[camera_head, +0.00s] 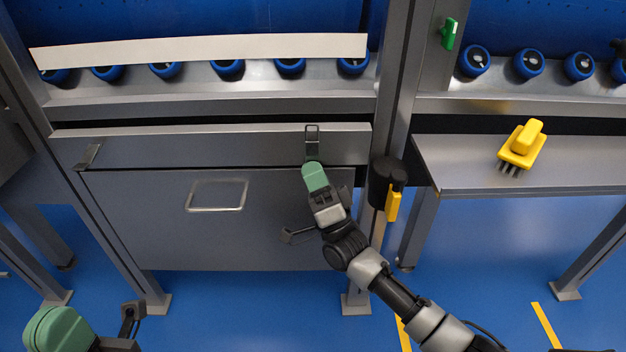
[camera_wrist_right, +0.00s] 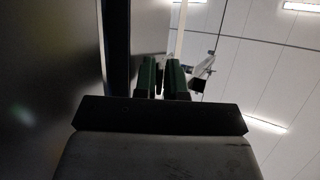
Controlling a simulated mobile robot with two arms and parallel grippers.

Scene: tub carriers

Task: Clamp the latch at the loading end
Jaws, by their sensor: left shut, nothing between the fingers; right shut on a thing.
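A latch (camera_head: 312,143) with a wire loop at its top sits on the right end of the grey steel front panel, above a flap door (camera_head: 140,215). My right gripper (camera_head: 314,168) is shut at the latch's lower end, on its lever as far as I can tell; the green fingers hide that part. In the right wrist view the dark green fingers (camera_wrist_right: 162,78) are close together with a thin dark piece between them. A second latch (camera_head: 89,156) sits at the panel's left end. My left gripper (camera_head: 58,328) is shut and empty at the lower left, away from the panel.
The flap door carries a handle (camera_head: 217,195). A black holder (camera_head: 386,180) with a yellow part is on the post right of my right gripper. A yellow brush (camera_head: 522,146) lies on the side shelf (camera_head: 460,178). Blue rollers (camera_head: 228,66) line the conveyor above.

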